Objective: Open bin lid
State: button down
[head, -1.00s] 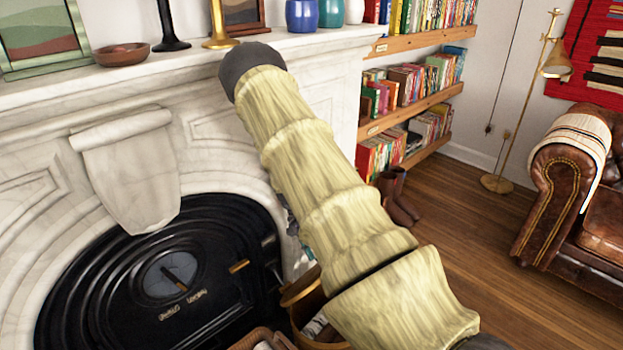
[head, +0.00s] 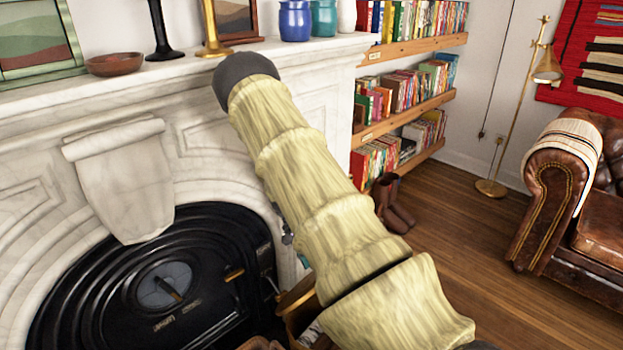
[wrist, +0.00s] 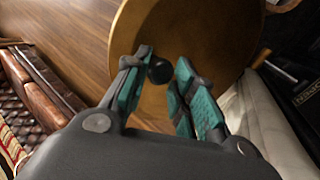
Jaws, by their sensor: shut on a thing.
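In the wrist view, a round brass-coloured lid (wrist: 205,28) fills the top middle, with a small dark knob (wrist: 158,71) on it. My gripper (wrist: 166,72) has its teal-padded fingers on either side of the knob and is shut on it. In the head view, a strip of the brass-coloured bin (head: 298,297) shows at the bottom, beside the fireplace. My arm hides most of the bin and nearly all of my gripper there. How far the lid stands from the bin cannot be told.
The marble fireplace (head: 120,185) with its black insert (head: 105,295) is close on the left. Bookshelves (head: 415,95), boots (head: 393,205) and a leather sofa (head: 560,195) stand to the right. Wooden floor (head: 455,230) between them is free.

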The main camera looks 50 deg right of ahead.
jog(key=shift+w+a+f, duration=0.1)
jog(key=shift+f, duration=0.1)
jog(key=c, duration=1.1)
grip_release()
jog(key=shift+f, duration=0.1)
jog(key=shift+c, duration=0.2)
